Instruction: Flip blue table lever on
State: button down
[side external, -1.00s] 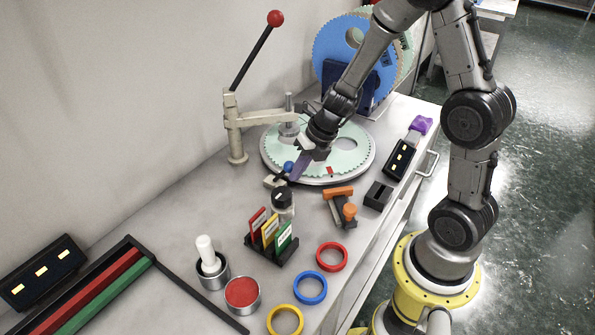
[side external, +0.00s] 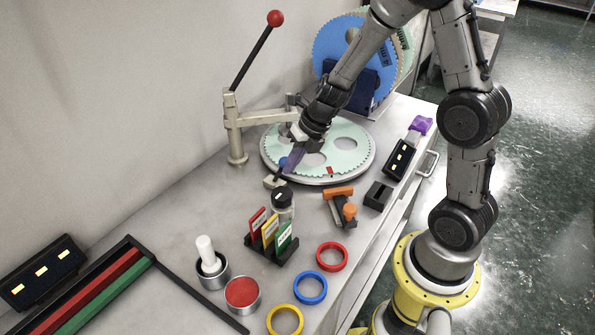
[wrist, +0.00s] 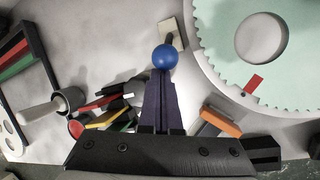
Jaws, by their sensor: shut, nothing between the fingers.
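The table lever has a blue ball knob (side external: 284,162) on a short dark stem and a pale base block (side external: 274,182), at the left edge of the round lapping plate. In the wrist view the blue knob (wrist: 165,57) is just beyond the fingertips, with part of the pale base (wrist: 171,34) behind it. My gripper (side external: 288,168) points down at the lever, its purple fingers right beside the knob and partly covering it. In the wrist view the fingers of my gripper (wrist: 159,82) are together and hold nothing. Contact with the knob looks likely but is not clear.
The toothed green plate (side external: 345,158) lies right behind the lever. A dark-capped bottle (side external: 283,200) and a rack of coloured cards (side external: 270,240) stand in front. A tall red-knobbed lever arm (side external: 253,58) rises at the back left. Bare table lies left of the lever.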

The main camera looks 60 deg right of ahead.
jog(key=w, duration=1.1)
jog(key=shift+w+r, duration=0.15)
jog(key=shift+r, duration=0.15)
jog(key=shift+w+a, duration=0.1)
dwell(0.4)
jog(key=a+v, duration=0.1)
jog(key=v, duration=0.7)
jog(key=shift+s+d+r, duration=0.15)
jog(key=shift+s+d, duration=0.2)
jog(key=shift+s, duration=0.1)
